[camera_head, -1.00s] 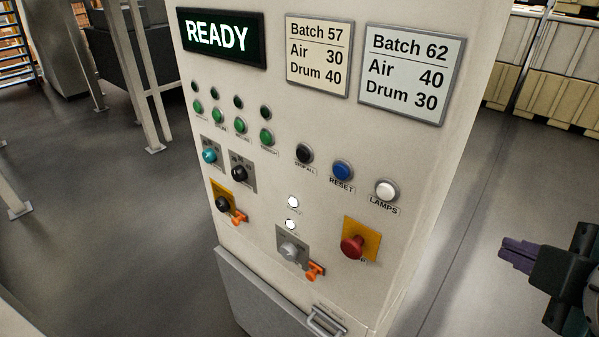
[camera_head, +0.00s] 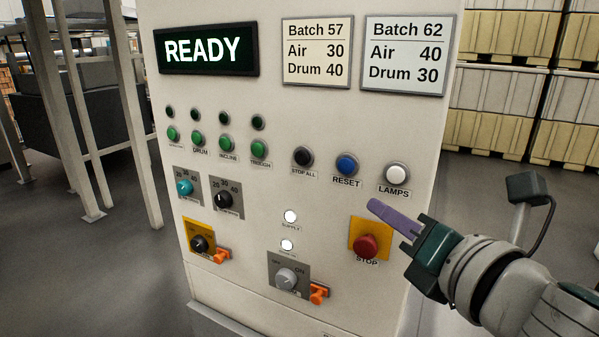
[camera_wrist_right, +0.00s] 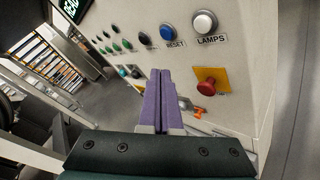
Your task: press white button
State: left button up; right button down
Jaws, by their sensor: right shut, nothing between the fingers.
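The white button (camera_head: 396,173), labelled LAMPS, is a round white cap in a grey ring at the right of the panel's button row. It also shows in the right wrist view (camera_wrist_right: 205,22). My right gripper (camera_head: 373,206) has purple fingers, shut and empty, in front of the panel. Its tips appear just below and left of the white button and above the red STOP button (camera_head: 366,246). In the right wrist view the shut fingers (camera_wrist_right: 158,75) point toward the panel, left of the white button. I see no contact. My left gripper is not in view.
The blue RESET button (camera_head: 346,165) and black STOP ALL button (camera_head: 302,157) sit left of the white one. A READY display (camera_head: 207,49) and two batch cards are above. Knobs and orange tags are lower down. Stacked crates (camera_head: 503,85) stand behind at right.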

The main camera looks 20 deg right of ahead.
aim_at(400, 183)
jog(key=shift+w+d+b, duration=0.25)
jog(key=shift+w+d, duration=1.2)
jog(key=shift+d, duration=0.2)
jog(key=shift+w+d+b, duration=0.25)
jog(key=shift+w+d, duration=1.15)
jog(key=shift+d, duration=0.25)
jog(key=shift+w+d, duration=0.3)
jog(key=shift+d, duration=0.05)
